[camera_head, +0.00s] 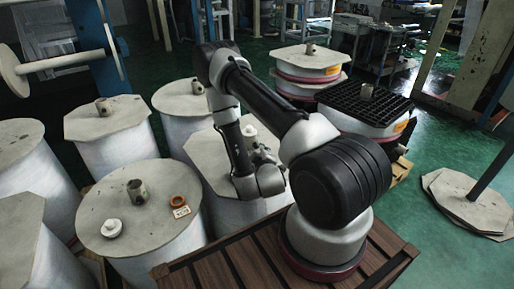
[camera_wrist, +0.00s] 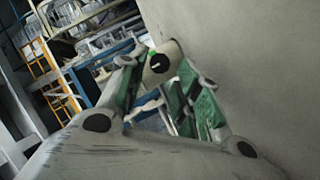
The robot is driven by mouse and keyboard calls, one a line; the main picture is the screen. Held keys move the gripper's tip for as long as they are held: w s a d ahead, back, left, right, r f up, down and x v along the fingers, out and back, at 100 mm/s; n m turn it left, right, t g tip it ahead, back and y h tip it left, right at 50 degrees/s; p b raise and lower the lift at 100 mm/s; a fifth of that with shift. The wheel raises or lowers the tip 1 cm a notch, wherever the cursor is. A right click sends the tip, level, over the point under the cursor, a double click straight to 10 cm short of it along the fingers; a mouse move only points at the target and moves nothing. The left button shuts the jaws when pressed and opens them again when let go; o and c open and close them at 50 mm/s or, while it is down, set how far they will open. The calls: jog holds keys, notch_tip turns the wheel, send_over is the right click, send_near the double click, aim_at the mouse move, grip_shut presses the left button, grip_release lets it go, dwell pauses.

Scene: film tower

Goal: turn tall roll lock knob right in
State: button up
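A pale, round, knob-like part (camera_wrist: 161,63) with a dark centre and a small green mark stands out from a grey plate (camera_wrist: 235,60) in the wrist view. I cannot tell for certain that it is the lock knob. My gripper (camera_wrist: 163,68) has its green-padded fingers spread, one on each side of this part. A gap shows between the fingers; contact is unclear. In the head view my gripper (camera_head: 268,162) is low over a tall roll (camera_head: 207,153) in the middle. Its fingers are mostly hidden by my arm. A small white knob (camera_head: 249,131) shows on that roll's top plate.
Other wrapped rolls crowd the left.

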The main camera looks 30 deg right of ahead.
aim_at(257, 147)
jog(key=x, duration=0.4)
grip_shut()
